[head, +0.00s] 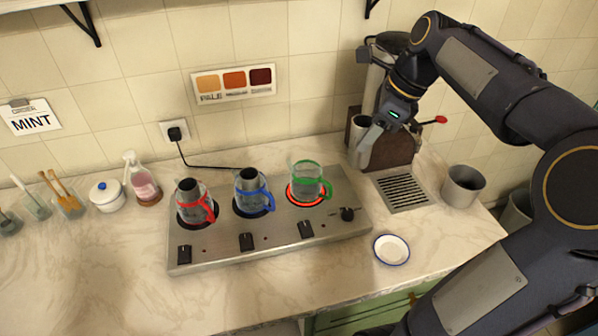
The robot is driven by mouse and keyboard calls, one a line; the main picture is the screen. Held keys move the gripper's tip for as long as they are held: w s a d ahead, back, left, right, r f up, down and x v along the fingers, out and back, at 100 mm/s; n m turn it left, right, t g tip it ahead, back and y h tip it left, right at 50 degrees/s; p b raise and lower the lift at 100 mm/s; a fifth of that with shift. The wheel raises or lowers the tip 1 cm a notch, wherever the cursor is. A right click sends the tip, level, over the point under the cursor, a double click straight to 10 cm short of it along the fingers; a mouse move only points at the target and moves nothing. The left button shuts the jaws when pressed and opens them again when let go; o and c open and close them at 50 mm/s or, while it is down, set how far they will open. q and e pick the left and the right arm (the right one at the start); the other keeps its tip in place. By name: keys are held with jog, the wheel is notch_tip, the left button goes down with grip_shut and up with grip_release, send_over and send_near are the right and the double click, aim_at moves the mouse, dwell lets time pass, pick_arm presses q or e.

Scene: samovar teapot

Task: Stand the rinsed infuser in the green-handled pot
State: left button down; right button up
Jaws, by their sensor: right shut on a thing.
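The green-handled pot (307,183) is a clear glass pot with a green band and handle. It stands on the right burner, which glows red, and no infuser shows in it. My right gripper (367,143) is in front of the samovar at the back, above and to the right of that pot. It is shut on a small grey metal cylinder, which looks like the infuser (357,128). The fingers hide part of it. My left gripper is not in view.
Red-handled (194,203) and blue-handled (251,192) pots with dark-topped inserts stand on the other burners of the steel hob (275,240). A drain grate (403,191), a grey bin (462,186) and a white saucer (391,250) are to the right. The front counter is clear.

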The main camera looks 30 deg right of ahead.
jog(key=shift+w, duration=0.35)
jog(key=w+a+f+p, duration=0.1)
jog(key=w+a+f, duration=0.1)
jog(key=w+f, duration=0.4)
jog(key=w+a+f+p, duration=0.1)
jog(key=w+a+f, duration=0.1)
jog(key=w+f, duration=0.4)
jog(key=shift+w+a+f, duration=0.3)
jog(key=shift+w+f, duration=0.1)
jog(key=shift+f, duration=0.65)
jog(key=o, duration=1.1)
jog(key=shift+c, duration=0.2)
